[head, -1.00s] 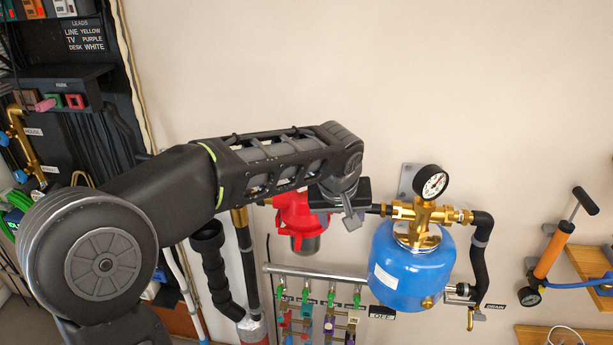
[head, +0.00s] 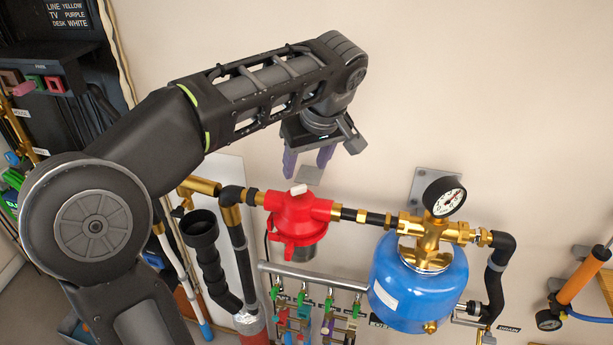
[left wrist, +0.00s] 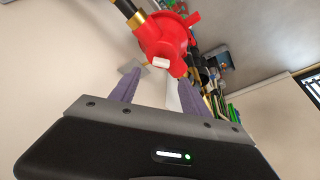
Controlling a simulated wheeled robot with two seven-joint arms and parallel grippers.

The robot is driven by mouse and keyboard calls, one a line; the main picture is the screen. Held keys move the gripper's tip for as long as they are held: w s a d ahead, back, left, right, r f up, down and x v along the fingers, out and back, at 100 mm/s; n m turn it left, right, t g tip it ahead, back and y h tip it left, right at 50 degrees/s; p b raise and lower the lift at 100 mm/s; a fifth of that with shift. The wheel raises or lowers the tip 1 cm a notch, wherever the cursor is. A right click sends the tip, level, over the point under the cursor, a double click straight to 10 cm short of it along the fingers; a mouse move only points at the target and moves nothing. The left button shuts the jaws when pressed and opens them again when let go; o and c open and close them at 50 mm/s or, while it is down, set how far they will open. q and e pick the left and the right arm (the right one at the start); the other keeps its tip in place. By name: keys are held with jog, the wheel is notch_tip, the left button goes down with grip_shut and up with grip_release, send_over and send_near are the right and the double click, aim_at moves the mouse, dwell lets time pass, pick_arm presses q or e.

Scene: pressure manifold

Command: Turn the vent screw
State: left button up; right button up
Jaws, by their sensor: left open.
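The red filter housing (head: 298,216) sits in the brass and black pipe line on the wall. A small white piece on its top (head: 298,190) looks like the vent screw. My left gripper (head: 306,172) is open and empty, its two purple fingers pointing down above the red housing, apart from the white piece. In the left wrist view, the white piece (left wrist: 161,62) shows on the red housing (left wrist: 162,38), just beyond and between the fingertips (left wrist: 164,70). My right gripper is not in view.
A blue tank (head: 418,285) with a brass top and a pressure gauge (head: 444,197) stands to the right. A rail (head: 312,277) with several green-handled valves runs below the housing. An orange pump (head: 583,275) is at far right. The wall above is clear.

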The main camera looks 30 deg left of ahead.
aim_at(298, 186)
pick_arm(q)
jog(key=p+x, duration=0.1)
jog(key=x, duration=0.6)
jog(key=shift+a+f, duration=0.15)
jog(key=shift+f, duration=0.2)
jog(key=shift+c, duration=0.2)
grip_shut()
dwell(0.4)
